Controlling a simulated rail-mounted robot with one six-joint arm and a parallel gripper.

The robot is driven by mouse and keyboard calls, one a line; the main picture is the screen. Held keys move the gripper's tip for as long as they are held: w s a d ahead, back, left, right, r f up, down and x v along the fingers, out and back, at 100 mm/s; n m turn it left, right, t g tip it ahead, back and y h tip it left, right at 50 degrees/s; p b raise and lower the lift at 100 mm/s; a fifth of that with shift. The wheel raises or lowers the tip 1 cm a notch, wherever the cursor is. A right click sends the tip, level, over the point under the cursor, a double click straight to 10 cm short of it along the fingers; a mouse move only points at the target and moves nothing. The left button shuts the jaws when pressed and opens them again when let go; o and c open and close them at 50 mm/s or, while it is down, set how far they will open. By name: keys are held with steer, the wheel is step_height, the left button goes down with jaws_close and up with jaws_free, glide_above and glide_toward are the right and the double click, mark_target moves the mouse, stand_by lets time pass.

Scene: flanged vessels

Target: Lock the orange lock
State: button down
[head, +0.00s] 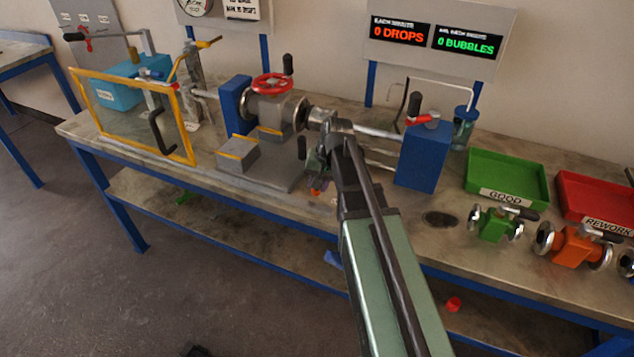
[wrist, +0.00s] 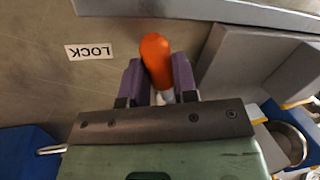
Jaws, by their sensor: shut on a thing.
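The orange lock (wrist: 155,55) shows in the wrist view as a rounded orange grip on a pale stem. My gripper (wrist: 157,76) is shut on it, with one purple finger on each side. The lower part of the stem is hidden by the gripper. In the head view my gripper (head: 317,168) is at the front of the bench, right of the grey block, and only a small orange bit (head: 315,191) shows below it. A white label reading LOCK (wrist: 89,51) lies beside the lock, upside down in the wrist view.
A vessel with a red handwheel (head: 272,83) stands behind left of my gripper, a blue block (head: 424,156) to its right. A yellow-framed clear guard (head: 128,76) is at left. Green (head: 505,204) and red (head: 590,221) trays and several valves are at right. The display reads 0 drops, 0 bubbles.

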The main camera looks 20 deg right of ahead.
steer(key=c, duration=0.9)
jaws_free()
steer(key=p+v, duration=1)
steer(key=shift+r, duration=0.35)
steer(key=shift+d, duration=0.1)
